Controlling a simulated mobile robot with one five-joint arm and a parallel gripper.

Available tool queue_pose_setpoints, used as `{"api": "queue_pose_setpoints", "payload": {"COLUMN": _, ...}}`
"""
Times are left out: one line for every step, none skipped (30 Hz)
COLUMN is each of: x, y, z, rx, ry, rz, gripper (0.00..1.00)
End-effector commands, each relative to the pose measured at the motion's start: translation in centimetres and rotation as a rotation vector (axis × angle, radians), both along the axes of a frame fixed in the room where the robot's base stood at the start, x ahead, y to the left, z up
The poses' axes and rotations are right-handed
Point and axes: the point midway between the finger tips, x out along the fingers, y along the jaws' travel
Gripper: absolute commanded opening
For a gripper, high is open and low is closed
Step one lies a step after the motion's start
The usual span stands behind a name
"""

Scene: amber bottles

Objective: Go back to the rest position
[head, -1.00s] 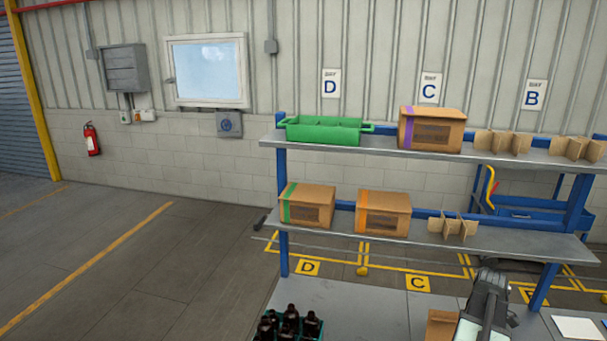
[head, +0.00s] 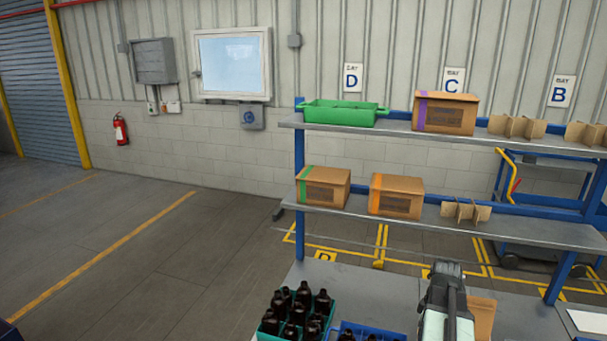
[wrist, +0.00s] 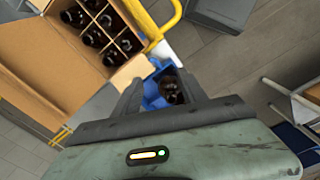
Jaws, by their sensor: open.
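My gripper (wrist: 158,84) shows in the wrist view with its two fingers apart and nothing held between them. Beyond the fingers is a blue crate (wrist: 153,98) with a dark bottle in it. An open cardboard carton (wrist: 40,58) with several amber bottles (wrist: 95,38) in divided cells lies at the upper left of that view, apart from the fingers. In the head view my arm rises at the bottom right of centre, and the gripper's fingers cannot be made out there.
A teal crate (head: 268,328) of dark bottles (head: 298,310) and a blue crate (head: 375,329) stand at the bottom of the head view. A two-level shelf (head: 470,230) holds a green tray (head: 340,114), cartons (head: 397,197) and cardboard dividers (head: 465,212). The floor at left is clear.

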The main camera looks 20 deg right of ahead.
Motion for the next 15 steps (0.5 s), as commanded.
{"api": "queue_pose_setpoints", "payload": {"x": 1.4, "y": 2.3, "z": -1.4, "rx": 0.0, "ry": 0.0, "rz": -0.015, "gripper": 0.49}}
{"api": "queue_pose_setpoints", "payload": {"x": 2.3, "y": 3.7, "z": -1.9, "rx": 0.0, "ry": 0.0, "rz": -0.034, "gripper": 0.49}}
{"api": "queue_pose_setpoints", "payload": {"x": 3.5, "y": 5.8, "z": -2.6, "rx": 0.0, "ry": 0.0, "rz": -0.061, "gripper": 0.49}}
{"api": "queue_pose_setpoints", "payload": {"x": 4.5, "y": 7.7, "z": -3.2, "rx": 0.0, "ry": 0.0, "rz": -0.084, "gripper": 0.49}}
{"api": "queue_pose_setpoints", "payload": {"x": 5.4, "y": 9.7, "z": -3.9, "rx": 0.0, "ry": 0.0, "rz": -0.109, "gripper": 0.49}}
{"api": "queue_pose_setpoints", "payload": {"x": 6.6, "y": 12.6, "z": -4.8, "rx": 0.0, "ry": 0.0, "rz": -0.144, "gripper": 0.49}}
{"api": "queue_pose_setpoints", "payload": {"x": 7.4, "y": 14.8, "z": -5.5, "rx": 0.0, "ry": 0.0, "rz": -0.173, "gripper": 0.49}}
{"api": "queue_pose_setpoints", "payload": {"x": 8.1, "y": 17.0, "z": -6.1, "rx": -0.001, "ry": 0.001, "rz": -0.202, "gripper": 0.49}}
{"api": "queue_pose_setpoints", "payload": {"x": 8.8, "y": 20.0, "z": -7.0, "rx": -0.001, "ry": 0.001, "rz": -0.241, "gripper": 0.49}}
{"api": "queue_pose_setpoints", "payload": {"x": 9.3, "y": 22.3, "z": -7.6, "rx": -0.001, "ry": 0.001, "rz": -0.27, "gripper": 0.49}}
{"api": "queue_pose_setpoints", "payload": {"x": 9.7, "y": 24.6, "z": -8.3, "rx": -0.001, "ry": 0.001, "rz": -0.3, "gripper": 0.49}}
{"api": "queue_pose_setpoints", "payload": {"x": 10.0, "y": 27.5, "z": -9.1, "rx": -0.001, "ry": 0.001, "rz": -0.339, "gripper": 0.49}}
{"api": "queue_pose_setpoints", "payload": {"x": 10.2, "y": 29.5, "z": -9.5, "rx": -0.001, "ry": 0.001, "rz": -0.367, "gripper": 0.49}}
{"api": "queue_pose_setpoints", "payload": {"x": 10.2, "y": 31.3, "z": -10.0, "rx": -0.001, "ry": 0.001, "rz": -0.392, "gripper": 0.49}}
{"api": "queue_pose_setpoints", "payload": {"x": 10.2, "y": 33.5, "z": -10.4, "rx": -0.001, "ry": 0.001, "rz": -0.422, "gripper": 0.49}}
